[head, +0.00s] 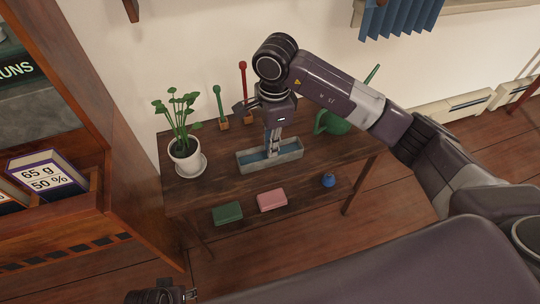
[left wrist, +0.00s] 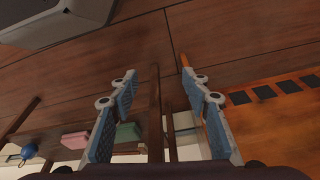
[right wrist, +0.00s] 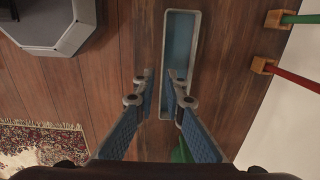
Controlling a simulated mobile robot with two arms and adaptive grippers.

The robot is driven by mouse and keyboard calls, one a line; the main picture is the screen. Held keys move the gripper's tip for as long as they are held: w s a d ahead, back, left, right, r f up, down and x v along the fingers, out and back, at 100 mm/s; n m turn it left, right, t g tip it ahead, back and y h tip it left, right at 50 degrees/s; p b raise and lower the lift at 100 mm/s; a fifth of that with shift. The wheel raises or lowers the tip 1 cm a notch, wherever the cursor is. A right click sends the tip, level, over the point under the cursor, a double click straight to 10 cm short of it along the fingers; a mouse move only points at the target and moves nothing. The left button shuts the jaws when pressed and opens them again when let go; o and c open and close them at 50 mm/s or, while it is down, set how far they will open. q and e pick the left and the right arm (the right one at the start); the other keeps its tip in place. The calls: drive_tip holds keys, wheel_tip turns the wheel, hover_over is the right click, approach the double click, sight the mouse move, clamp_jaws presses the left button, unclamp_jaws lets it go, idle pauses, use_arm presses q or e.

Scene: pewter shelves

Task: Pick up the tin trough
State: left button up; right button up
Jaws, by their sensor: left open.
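The tin trough (head: 271,157) is a long grey open box with a blue inside, on the wooden table. In the right wrist view the trough (right wrist: 181,35) runs away from me. My right gripper (head: 272,150) points down at it. In the right wrist view its fingertips (right wrist: 163,90) are a little apart, one on each side of the trough's left long wall; I cannot tell whether they press on it. My left gripper (left wrist: 157,82) is open and empty, away from the table; in the head view part of it shows at the bottom left.
A potted plant (head: 185,144) on a saucer stands left of the trough. A green watering can (head: 334,123) is right. Green and red tools in wooden blocks stand behind. A lower shelf holds a green box (head: 227,213), a pink box (head: 272,199) and a blue item (head: 328,180).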

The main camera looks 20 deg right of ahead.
sight(273, 159)
drive_tip(key=f, duration=0.5)
drive_tip(key=f+b, duration=0.1)
drive_tip(key=f, duration=0.1)
drive_tip(key=shift+w+d+f, duration=0.2)
drive_tip(key=shift+d+f, duration=0.15)
drive_tip(key=shift+d, duration=0.05)
use_arm(q)
drive_tip(key=r, duration=0.3)
drive_tip(key=shift+w+r, duration=0.2)
drive_tip(key=shift+w, duration=0.1)
use_arm(e)
clamp_jaws()
drive_tip(key=shift+r, duration=0.1)
